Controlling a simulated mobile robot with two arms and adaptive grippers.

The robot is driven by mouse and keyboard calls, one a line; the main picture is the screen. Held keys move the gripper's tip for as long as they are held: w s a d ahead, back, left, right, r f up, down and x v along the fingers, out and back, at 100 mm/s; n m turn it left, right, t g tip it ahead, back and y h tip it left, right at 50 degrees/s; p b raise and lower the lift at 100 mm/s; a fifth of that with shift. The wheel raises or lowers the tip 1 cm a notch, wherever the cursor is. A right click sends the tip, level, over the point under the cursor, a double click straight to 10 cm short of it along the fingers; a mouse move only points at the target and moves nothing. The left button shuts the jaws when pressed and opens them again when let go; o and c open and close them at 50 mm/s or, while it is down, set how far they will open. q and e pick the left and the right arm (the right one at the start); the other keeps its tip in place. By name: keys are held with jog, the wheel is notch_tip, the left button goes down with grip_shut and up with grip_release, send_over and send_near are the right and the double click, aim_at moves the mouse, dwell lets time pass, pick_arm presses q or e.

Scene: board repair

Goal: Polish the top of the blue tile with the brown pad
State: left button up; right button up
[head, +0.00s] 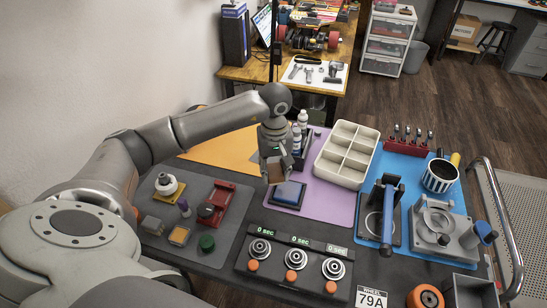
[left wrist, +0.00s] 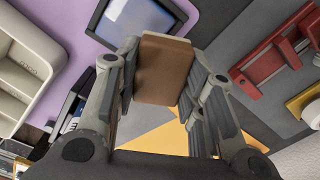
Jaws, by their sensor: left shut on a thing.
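My left gripper (head: 275,170) is shut on the brown pad (left wrist: 165,69), which sits between its two fingers in the left wrist view. In the head view only a little of the pad shows between the fingers. The blue tile (head: 290,191) lies in a dark holder (head: 287,206) on the purple mat, just right of and in front of the gripper. In the left wrist view the tile (left wrist: 139,17) is at the top edge, partly cut off, beyond the pad. The pad appears apart from the tile. My right gripper is not in view.
A row of dials (head: 295,257) lies in front. A red vise-like tool (head: 216,202) is on the grey mat to the left. The orange mat (head: 225,149) looks clear.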

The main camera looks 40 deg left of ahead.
pick_arm(q)
jog(key=shift+a+r+p, duration=0.15)
jog(key=shift+r+p, duration=0.25)
jog(key=shift+r, duration=0.55)
jog(key=shift+r+p, duration=0.45)
jog(key=shift+r, duration=0.35)
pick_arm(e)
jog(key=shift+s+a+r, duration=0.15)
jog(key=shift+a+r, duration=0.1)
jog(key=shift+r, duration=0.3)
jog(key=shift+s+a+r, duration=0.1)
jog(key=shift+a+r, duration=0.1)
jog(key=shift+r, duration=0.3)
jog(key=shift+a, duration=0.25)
pick_arm(q)
jog(key=shift+s, duration=0.1)
